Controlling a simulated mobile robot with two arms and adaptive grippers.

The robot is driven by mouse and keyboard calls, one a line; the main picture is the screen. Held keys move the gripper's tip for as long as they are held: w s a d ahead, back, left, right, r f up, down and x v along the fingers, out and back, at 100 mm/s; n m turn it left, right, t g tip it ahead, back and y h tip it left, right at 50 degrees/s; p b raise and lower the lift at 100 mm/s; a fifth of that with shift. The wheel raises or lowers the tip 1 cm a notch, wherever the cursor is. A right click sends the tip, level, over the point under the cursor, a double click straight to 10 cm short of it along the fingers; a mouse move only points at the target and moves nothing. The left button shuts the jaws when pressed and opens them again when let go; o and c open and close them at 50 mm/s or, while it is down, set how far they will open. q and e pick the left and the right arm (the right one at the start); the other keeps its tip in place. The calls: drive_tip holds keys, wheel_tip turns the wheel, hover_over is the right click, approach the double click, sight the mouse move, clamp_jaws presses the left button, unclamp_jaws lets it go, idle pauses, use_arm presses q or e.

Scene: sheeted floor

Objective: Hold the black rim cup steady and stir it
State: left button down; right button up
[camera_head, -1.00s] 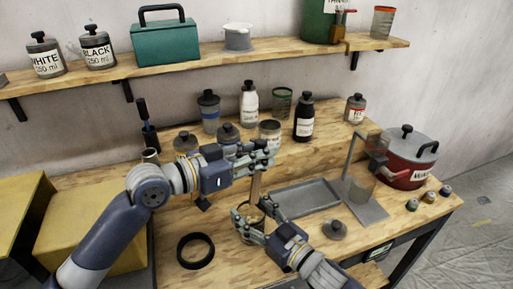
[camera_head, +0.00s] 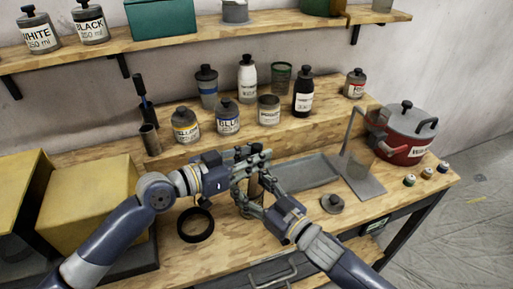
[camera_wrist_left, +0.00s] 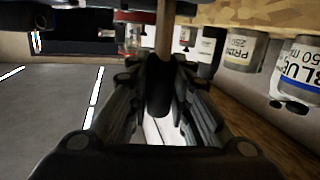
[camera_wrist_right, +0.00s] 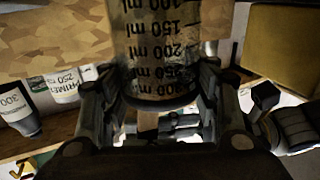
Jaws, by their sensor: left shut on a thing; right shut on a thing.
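My left gripper (camera_head: 250,166) is shut on a wooden stir stick (camera_head: 254,188), held upright above the cup. The stick also shows between its fingers in the left wrist view (camera_wrist_left: 163,38). My right gripper (camera_head: 262,208) is shut on the black rim cup, a clear cup with ml marks that fills the top of the right wrist view (camera_wrist_right: 163,45). In that inverted view the stick runs out past the cup's dark rim, so its lower end appears to be inside. In the head view the fingers mostly hide the cup. The contents are unclear.
A black ring (camera_head: 195,225) lies left of the cup. A grey tray (camera_head: 308,172) lies behind the right gripper, with a small lid (camera_head: 333,204) and a metal stand (camera_head: 362,183) to the right. Paint bottles (camera_head: 228,117) line the raised step behind.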

use_arm(q)
drive_tip(key=shift+s+a+f, duration=0.15)
drive_tip(key=shift+f, duration=1.5)
drive_tip(key=shift+s+a, duration=0.1)
drive_tip(key=shift+s, duration=0.1)
